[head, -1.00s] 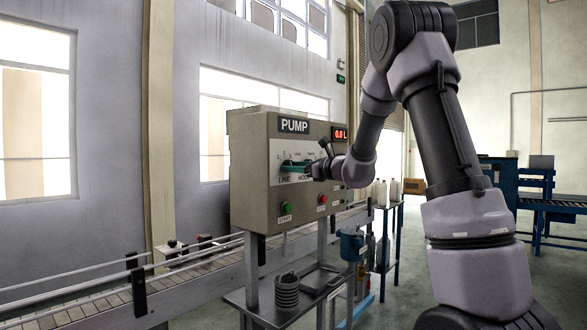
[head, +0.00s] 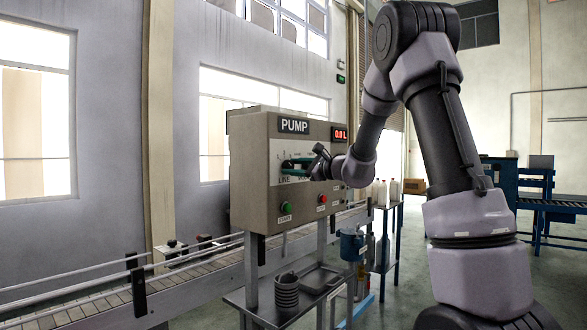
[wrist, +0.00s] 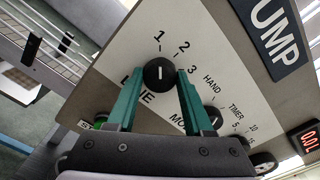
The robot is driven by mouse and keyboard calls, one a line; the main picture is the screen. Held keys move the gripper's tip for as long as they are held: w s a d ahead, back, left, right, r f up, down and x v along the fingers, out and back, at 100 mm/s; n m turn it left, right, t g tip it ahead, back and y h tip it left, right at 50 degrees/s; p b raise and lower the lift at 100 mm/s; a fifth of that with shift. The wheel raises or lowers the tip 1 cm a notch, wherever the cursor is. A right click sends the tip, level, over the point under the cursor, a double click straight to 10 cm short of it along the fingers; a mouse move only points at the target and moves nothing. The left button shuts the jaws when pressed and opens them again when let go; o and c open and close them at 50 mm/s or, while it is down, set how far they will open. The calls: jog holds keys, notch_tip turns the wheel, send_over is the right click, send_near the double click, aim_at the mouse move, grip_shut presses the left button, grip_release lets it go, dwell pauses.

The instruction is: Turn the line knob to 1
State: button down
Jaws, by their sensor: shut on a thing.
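The line knob (wrist: 160,72) is a round black dial with a white pointer mark on the pump panel. In the wrist view its mark stands nearly straight up, in line with the label 1 (wrist: 158,37). Labels 2 and 3 lie to its right. My gripper (wrist: 161,75) has its two green fingers on either side of the knob, shut on it. In the head view my gripper (head: 297,162) is at the left part of the panel on the grey pump box (head: 246,185), and its fingers hide the knob.
The mode knob (wrist: 213,117) is just right of my right finger, partly hidden. A green button (head: 286,208) and a red button (head: 322,198) sit low on the box. The display (head: 340,134) reads 0.0 L. A conveyor (head: 100,300) runs along the left.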

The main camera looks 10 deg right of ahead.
jog(key=shift+c, duration=1.5)
grip_release()
jog(key=shift+s, duration=0.1)
jog(key=v, duration=1)
jog(key=shift+s+d, duration=0.25)
